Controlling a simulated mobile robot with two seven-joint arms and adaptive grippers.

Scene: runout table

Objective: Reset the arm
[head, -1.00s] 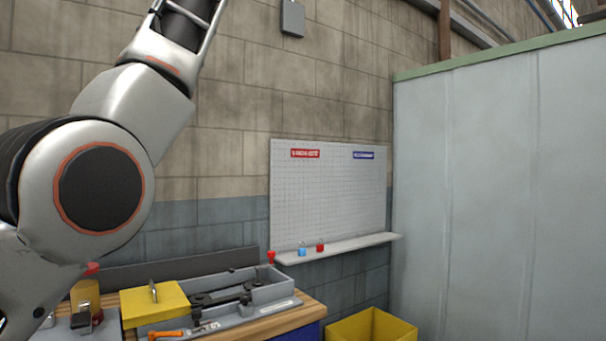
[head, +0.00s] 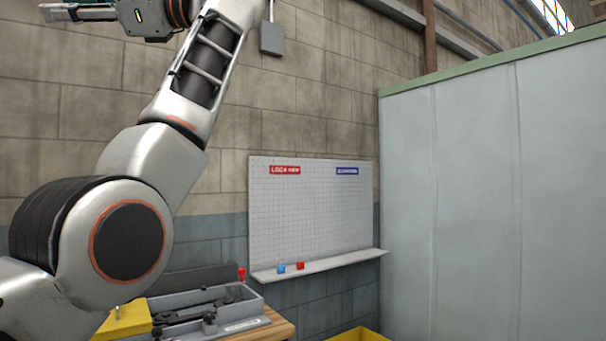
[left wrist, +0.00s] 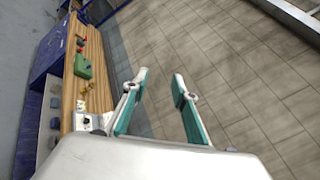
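My left arm rises at the left of the head view. Its gripper (head: 48,13) is at the top left, pointing left, high in front of the block wall. In the left wrist view the two fingers of the left gripper (left wrist: 160,77) are apart with nothing between them. Tiled floor shows beyond the fingers. My right gripper is in neither view.
A wooden bench (left wrist: 95,75) carries a green item (left wrist: 83,66); in the head view it holds a grey tray (head: 235,312) and yellow box (head: 125,320). A pegboard (head: 310,215) has red and blue padlocks on its ledge. A grey partition (head: 480,200) stands right.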

